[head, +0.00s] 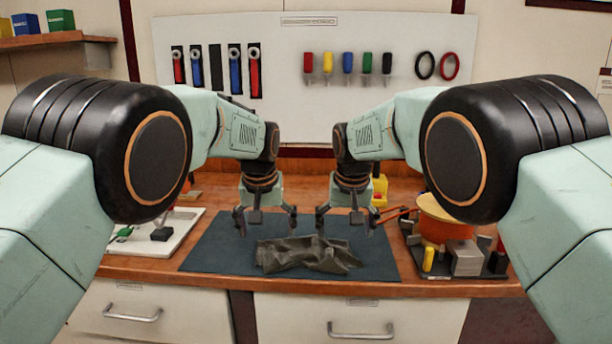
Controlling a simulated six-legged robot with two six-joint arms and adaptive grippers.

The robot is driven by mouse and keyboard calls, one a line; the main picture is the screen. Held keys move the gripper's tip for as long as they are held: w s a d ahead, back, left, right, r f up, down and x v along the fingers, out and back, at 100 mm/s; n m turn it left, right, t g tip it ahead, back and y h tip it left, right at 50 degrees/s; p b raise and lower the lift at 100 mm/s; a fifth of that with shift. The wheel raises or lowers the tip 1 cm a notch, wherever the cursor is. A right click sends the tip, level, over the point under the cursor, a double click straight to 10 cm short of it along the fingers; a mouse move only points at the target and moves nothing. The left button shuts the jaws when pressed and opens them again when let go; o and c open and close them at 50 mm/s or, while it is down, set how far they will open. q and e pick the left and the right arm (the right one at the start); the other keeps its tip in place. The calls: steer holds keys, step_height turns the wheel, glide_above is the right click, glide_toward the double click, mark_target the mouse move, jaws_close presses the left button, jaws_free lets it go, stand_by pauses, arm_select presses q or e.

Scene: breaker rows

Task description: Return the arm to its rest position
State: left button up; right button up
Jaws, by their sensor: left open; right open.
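My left gripper (265,220) hangs open and empty, fingers down, over the left half of the dark mat (218,248). My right gripper (344,222) hangs open and empty beside it, over the mat's right half. Both arms come in from the sides and bend inward at the same height, nearly mirrored. A crumpled grey-green cloth (305,257) lies on the mat in front of and below the grippers. I cannot tell whether any fingertip touches it.
A white tray (180,245) with small items is left of the mat. An orange spool (440,228) and a grey block (465,258) stand on the right. A yellow box (379,188) is behind the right gripper. A tool board (300,100) hangs at the back.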

arm_select(q)
steer(key=shift+r, duration=0.1)
arm_select(e)
steer(key=shift+r, duration=0.1)
arm_select(q)
step_height(320, 180, up, 8)
steer(key=p, duration=0.8)
arm_select(e)
step_height(320, 180, up, 8)
arm_select(q)
step_height(320, 180, down, 9)
steer(key=b, duration=0.8)
steer(key=shift+w+b, duration=0.1)
steer(key=shift+b, duration=0.2)
arm_select(e)
step_height(320, 180, down, 9)
steer(key=shift+w+r, duration=0.1)
steer(key=shift+w+a+r, duration=0.2)
steer(key=shift+w+a, duration=0.05)
steer(key=shift+a, duration=0.15)
arm_select(q)
steer(key=shift+w+d+r+p, duration=0.15)
steer(key=shift+w+d+r, duration=0.1)
steer(key=shift+d, duration=0.25)
steer(key=shift+w+d+r+p, duration=0.15)
steer(key=shift+w+d, duration=0.1)
steer(key=shift+d, duration=0.2)
arm_select(e)
steer(key=shift+w+a, duration=0.25)
steer(key=shift+a, duration=0.35)
